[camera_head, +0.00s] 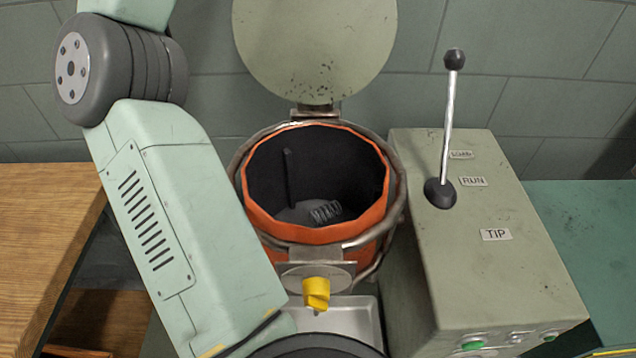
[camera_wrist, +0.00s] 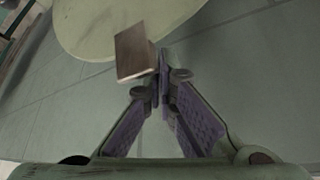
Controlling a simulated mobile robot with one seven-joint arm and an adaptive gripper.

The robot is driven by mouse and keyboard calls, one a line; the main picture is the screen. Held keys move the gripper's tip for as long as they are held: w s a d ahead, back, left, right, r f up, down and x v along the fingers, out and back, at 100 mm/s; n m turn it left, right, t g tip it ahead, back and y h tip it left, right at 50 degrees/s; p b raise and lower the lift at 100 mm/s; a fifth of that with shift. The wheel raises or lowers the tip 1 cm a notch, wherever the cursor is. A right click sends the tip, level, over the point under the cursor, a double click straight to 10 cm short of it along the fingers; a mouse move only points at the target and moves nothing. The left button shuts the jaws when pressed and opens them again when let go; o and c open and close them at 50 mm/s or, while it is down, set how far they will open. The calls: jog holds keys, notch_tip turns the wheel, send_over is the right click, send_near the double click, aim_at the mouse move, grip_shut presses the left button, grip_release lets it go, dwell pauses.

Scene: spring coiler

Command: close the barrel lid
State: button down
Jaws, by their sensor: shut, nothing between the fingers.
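The lid's top edge is cut off in the head view. In the wrist view the lid (camera_wrist: 95,28) shows at the top. My gripper (camera_wrist: 162,62) is shut and empty, its fingertips beside a brownish block (camera_wrist: 135,55) at the lid's edge. I cannot tell whether they touch. The gripper is out of the head view.
A yellow knob (camera_head: 316,292) is on the barrel's front. A green control box (camera_head: 480,260) with a tall lever (camera_head: 449,120) stands close on the right. A wooden bench (camera_head: 40,240) is at left, and a block wall behind.

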jog(key=shift+f, duration=0.15)
jog(key=shift+f+b, duration=0.85)
jog(key=shift+f, duration=0.75)
